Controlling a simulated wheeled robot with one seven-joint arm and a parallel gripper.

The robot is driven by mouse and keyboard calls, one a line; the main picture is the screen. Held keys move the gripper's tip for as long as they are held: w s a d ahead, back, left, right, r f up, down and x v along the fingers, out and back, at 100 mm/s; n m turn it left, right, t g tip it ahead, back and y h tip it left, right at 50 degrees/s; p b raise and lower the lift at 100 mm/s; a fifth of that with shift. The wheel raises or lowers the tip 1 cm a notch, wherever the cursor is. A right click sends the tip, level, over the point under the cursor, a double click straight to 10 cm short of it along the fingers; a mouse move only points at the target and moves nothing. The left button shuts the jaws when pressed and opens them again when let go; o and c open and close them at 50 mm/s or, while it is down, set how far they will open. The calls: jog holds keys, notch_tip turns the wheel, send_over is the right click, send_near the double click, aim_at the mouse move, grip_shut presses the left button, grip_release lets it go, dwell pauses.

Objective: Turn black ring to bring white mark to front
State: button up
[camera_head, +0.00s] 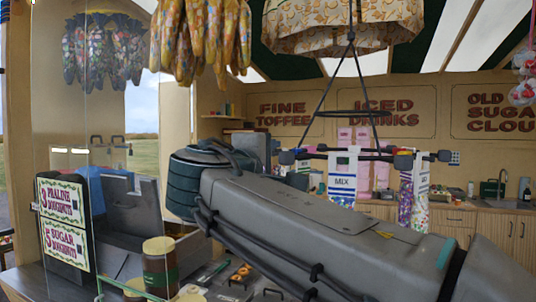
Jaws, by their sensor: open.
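A black hanging rack hangs under the patterned canopy on thin dark rods. It has a narrow upper black ring (348,116) and a wider lower black hoop (350,156) with knobs around it. Bags hang from the lower hoop, among them a white bag labelled MIX (342,180) and a bag of coloured sweets (406,200). I cannot tell for certain which of the two is the task's ring. I cannot make out a white mark on either. My large grey arm crosses in front, below the rack, and hides part of the space. My gripper is not in view.
Patterned bags (202,40) hang at the upper left. A glass pane stands at left, with doughnut signs (62,220) below. A brown jar (160,262) and doughnuts (240,274) are on the counter. Wooden cupboards (455,222) and a sink line the back right.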

aim_at(284, 159)
jog(key=p+x, duration=0.2)
jog(key=x, duration=0.7)
jog(key=shift+w+p, duration=0.3)
jog(key=shift+p, duration=0.05)
jog(key=shift+a, duration=0.1)
